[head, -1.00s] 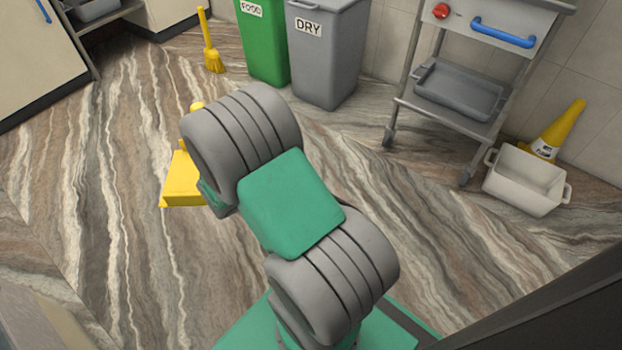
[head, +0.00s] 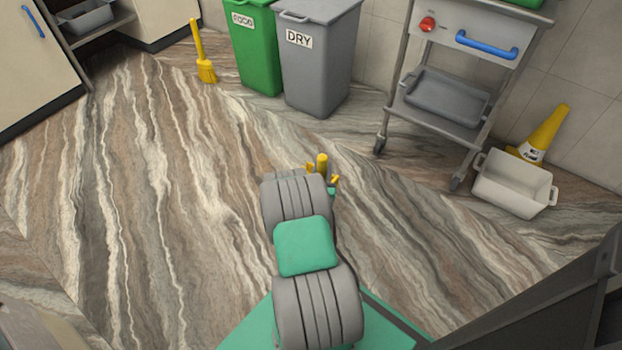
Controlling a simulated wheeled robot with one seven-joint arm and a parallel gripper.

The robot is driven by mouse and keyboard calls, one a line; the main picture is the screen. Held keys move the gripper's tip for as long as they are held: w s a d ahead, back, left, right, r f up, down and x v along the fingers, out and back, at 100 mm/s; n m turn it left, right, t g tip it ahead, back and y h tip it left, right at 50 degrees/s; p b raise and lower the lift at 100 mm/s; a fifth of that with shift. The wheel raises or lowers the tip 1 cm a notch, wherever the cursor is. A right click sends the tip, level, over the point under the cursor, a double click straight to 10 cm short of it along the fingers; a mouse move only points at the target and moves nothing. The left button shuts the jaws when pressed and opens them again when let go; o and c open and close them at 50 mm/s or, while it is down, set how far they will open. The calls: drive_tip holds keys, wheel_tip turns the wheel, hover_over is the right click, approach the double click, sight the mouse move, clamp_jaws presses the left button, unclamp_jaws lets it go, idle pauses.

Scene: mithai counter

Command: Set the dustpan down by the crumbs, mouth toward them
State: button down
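The yellow dustpan (head: 321,164) shows only in part in the head view, just beyond the end of my arm. Its upright handle end and small yellow bits stick out past the grey arm links; its pan and mouth are hidden. My gripper (head: 331,191) is almost wholly hidden behind my arm, with only a small green bit showing. The dustpan has moved along with the arm, so my gripper is holding it. Its height above the floor cannot be told. I cannot make out any crumbs on the streaked floor.
A yellow broom (head: 205,67) stands at the back left. A green FOOD bin (head: 257,50) and a grey DRY bin (head: 318,70) stand behind. A metal trolley (head: 459,125), white tub (head: 513,186) and yellow cone (head: 545,130) are at right. The left floor is open.

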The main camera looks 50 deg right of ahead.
drive_tip(key=w+d+f+b, duration=0.8)
drive_tip(key=d+f+b, duration=0.1)
drive_tip(key=f, duration=0.3)
drive_tip(key=shift+f+b, duration=0.25)
drive_tip(key=shift+b, duration=0.1)
drive_tip(key=c, duration=1)
unclamp_jaws()
